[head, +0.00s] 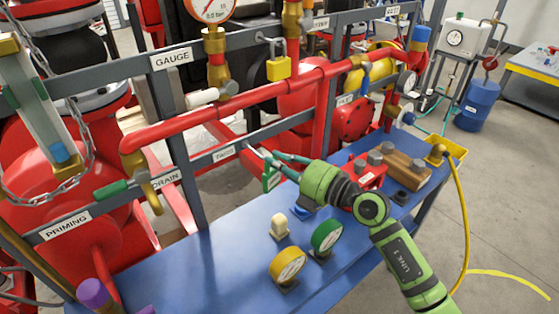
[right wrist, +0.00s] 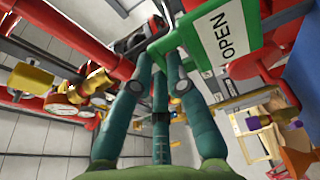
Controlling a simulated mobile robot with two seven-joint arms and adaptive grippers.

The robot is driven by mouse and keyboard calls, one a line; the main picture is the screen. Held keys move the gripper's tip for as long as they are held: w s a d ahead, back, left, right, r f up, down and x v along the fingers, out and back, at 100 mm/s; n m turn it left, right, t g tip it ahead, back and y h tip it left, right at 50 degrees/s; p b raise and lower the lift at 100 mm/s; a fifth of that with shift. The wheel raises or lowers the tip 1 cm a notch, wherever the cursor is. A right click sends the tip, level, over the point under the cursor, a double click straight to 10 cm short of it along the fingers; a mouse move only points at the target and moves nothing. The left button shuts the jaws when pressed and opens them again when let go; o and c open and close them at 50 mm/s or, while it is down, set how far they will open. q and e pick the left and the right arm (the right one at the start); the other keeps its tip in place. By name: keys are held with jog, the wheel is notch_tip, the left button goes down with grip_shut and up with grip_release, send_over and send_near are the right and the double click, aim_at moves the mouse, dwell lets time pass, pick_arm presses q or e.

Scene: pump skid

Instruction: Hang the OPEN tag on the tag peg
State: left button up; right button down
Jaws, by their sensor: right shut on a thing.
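The green OPEN tag (head: 270,180) hangs from the tips of my right gripper (head: 268,157), just in front of the grey lower rail. The right wrist view shows the tag (right wrist: 220,37) close up, with its white OPEN plate facing the camera. The fingers of my right gripper (right wrist: 160,62) are shut on the tag's green edge. The TAGS label (head: 224,154) is on the rail just left of the gripper. The tag peg is not clear, so I cannot tell whether the tag touches it. My left gripper is not in view.
A red pipe (head: 225,108) runs above the rail. A yellow padlock (head: 278,68) hangs higher up.

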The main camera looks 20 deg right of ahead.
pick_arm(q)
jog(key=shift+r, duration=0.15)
pick_arm(e)
jog(key=shift+w, duration=0.15)
pick_arm(q)
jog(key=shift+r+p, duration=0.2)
jog(key=shift+p, duration=0.15)
pick_arm(e)
jog(key=shift+w+a, duration=0.2)
jog(key=shift+w, duration=0.25)
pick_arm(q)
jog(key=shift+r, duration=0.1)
pick_arm(e)
jog(key=shift+w+a, duration=0.1)
jog(key=shift+w, duration=0.05)
jog(key=shift+w+r, duration=0.1)
jog(key=shift+w, duration=0.1)
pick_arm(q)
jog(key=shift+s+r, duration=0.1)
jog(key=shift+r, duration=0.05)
